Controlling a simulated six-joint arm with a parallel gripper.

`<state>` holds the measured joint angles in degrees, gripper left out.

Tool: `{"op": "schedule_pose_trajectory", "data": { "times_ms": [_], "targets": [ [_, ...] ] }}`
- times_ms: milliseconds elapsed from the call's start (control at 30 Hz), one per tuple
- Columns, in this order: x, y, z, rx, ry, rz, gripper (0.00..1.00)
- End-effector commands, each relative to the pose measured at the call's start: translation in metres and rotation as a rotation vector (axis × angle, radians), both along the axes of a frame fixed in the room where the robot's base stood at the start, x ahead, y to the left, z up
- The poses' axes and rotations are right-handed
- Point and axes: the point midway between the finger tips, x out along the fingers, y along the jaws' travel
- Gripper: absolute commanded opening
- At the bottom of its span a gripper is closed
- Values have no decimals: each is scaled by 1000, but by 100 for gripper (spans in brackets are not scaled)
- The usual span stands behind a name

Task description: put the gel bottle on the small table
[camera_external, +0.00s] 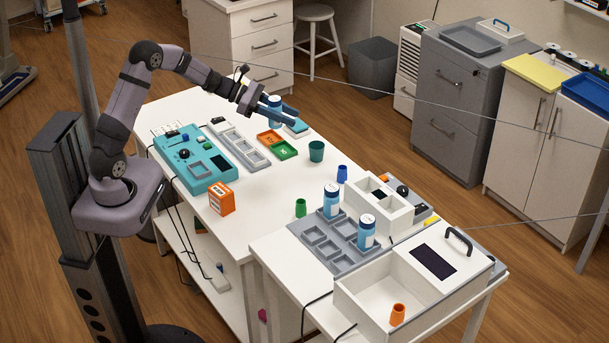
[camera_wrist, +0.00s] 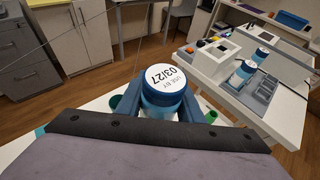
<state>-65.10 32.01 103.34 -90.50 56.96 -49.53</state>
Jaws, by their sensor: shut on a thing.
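My gripper (camera_external: 284,113) is shut on a blue-and-white bottle (camera_external: 274,104), which looks like the gel bottle. It holds the bottle roughly upright at the far end of the long white table (camera_external: 215,113); its height above the top is hard to judge. The small table (camera_external: 272,250) stands at the front right. Two similar bottles (camera_external: 331,201) (camera_external: 366,233) stand in its grey compartment tray (camera_external: 336,262).
A white open box (camera_external: 377,294) with an orange cup (camera_external: 398,314) and a white two-compartment box (camera_external: 393,216) crowd the small table. A green cup (camera_external: 316,151), blue cup (camera_external: 342,174) and orange box (camera_external: 221,199) stand on the long table. Thin cables cross the view.

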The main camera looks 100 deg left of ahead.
Motion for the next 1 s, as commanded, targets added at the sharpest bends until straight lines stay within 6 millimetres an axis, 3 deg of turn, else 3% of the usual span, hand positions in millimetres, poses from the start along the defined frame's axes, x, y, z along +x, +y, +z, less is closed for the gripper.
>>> {"op": "schedule_pose_trajectory", "data": {
  "times_ms": [300,500,700,1000],
  "targets": [
    [1,1,-52,3,-1,-1,9],
    [1,2,-74,2,-2,-5,9],
    [1,2,-84,3,-2,-11,9],
    [0,0,-82,1,-1,1,9]
  ]
}}
